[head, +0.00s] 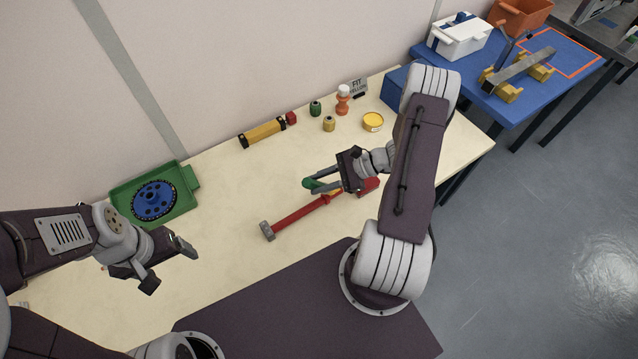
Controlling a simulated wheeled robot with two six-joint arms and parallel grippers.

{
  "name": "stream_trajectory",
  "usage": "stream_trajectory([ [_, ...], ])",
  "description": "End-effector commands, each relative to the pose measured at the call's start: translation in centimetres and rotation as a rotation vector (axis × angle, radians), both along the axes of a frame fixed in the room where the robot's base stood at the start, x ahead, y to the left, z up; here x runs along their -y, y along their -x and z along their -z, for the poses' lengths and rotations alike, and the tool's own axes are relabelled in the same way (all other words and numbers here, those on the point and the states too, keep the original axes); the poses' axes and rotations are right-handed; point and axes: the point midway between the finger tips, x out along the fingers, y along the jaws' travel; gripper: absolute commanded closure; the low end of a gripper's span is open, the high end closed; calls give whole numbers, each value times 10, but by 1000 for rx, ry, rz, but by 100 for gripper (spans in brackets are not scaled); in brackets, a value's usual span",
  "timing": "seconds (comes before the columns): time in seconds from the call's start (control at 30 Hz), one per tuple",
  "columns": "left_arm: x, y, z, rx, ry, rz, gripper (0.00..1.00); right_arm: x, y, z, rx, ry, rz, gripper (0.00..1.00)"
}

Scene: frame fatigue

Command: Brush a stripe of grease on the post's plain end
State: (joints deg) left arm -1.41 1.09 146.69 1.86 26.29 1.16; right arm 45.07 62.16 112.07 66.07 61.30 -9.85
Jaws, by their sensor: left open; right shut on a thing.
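My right gripper (320,182) is shut on a small green thing (313,184), perhaps a brush handle; the fingers hide most of it. It is above the table, just behind a long red bar (297,214) with a grey block at its near left end. The bar's far right end is partly hidden by my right arm. I cannot tell whether this bar is the post. An open-looking round yellow tin (373,121), possibly grease, stands behind the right gripper. My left gripper (170,266) is open and empty, over the table's left part.
A green tray (186,203) holds a blue round part (154,201). A grey beam (520,66) rests on yellow supports on the blue table (470,92).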

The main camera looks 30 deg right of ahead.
Motion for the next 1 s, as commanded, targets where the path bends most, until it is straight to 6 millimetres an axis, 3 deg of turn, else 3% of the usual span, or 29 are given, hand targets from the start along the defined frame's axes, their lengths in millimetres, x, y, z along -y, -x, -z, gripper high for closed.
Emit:
stream_trajectory([
  [0.03, 0, 0, -9, 0, 0, 0, 20, 0, -1, -20, 6, 3, -1, 100],
  [0.6, 0, 0, -49, 0, 0, 0, 20, 2, -7, -69, 4, 2, -16, 100],
  [1.0, 0, 0, -52, 0, 0, 0, 20, 2, -8, -75, 3, 1, -18, 100],
])
